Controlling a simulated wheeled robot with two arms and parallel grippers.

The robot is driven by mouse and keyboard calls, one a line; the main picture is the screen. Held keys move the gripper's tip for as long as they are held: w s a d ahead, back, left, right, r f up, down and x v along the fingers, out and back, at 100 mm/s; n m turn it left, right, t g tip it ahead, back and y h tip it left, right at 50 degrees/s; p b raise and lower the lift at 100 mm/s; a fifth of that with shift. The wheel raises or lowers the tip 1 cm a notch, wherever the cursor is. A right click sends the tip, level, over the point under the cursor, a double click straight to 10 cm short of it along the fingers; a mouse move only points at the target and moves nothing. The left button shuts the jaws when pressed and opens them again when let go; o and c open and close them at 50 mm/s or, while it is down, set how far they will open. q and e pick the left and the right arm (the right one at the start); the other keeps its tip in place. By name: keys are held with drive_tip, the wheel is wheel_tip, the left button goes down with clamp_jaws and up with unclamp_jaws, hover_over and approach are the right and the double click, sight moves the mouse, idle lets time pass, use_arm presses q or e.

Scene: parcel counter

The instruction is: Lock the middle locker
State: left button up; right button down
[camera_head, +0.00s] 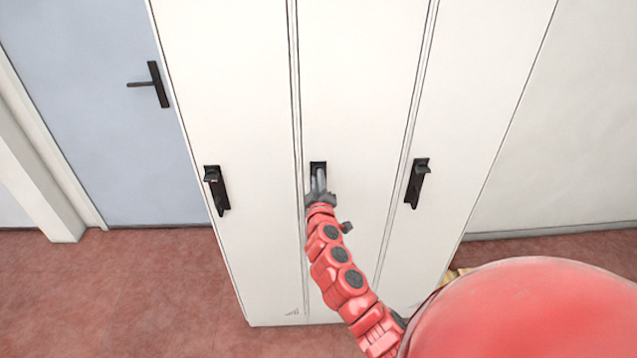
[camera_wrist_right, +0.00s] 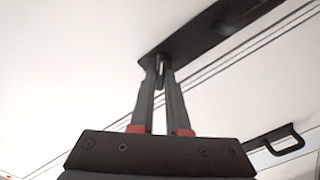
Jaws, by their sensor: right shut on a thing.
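The middle locker (camera_head: 358,80) is a tall white door, shut, in a row of three. Its black lock plate (camera_head: 318,166) is partly hidden behind my right gripper (camera_head: 319,182). In the right wrist view the plate (camera_wrist_right: 205,38) runs slanting across the white door. The two grey fingers of my right gripper (camera_wrist_right: 161,72) close on a small dark piece, the latch (camera_wrist_right: 159,64), that sticks out from the end of the plate. Most of the latch is hidden between the fingertips, and its exact turn cannot be told. My left gripper is not in view.
The left locker has a black handle (camera_head: 217,190) and the right locker has another (camera_head: 417,183). A blue-grey door (camera_head: 95,60) with a black lever handle (camera_head: 153,85) stands at the left. Red floor (camera_head: 130,290) lies clear in front of the lockers.

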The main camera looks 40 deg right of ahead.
drive_tip(key=shift+a+f+n+b, duration=0.1)
drive_tip(key=shift+n+b, duration=0.1)
drive_tip(key=shift+n, duration=1.9)
drive_tip(key=shift+f+n+b, duration=0.1)
drive_tip(key=shift+n+b, duration=0.1)
drive_tip(key=shift+n, duration=1.9)
drive_tip(key=c, duration=0.9)
unclamp_jaws()
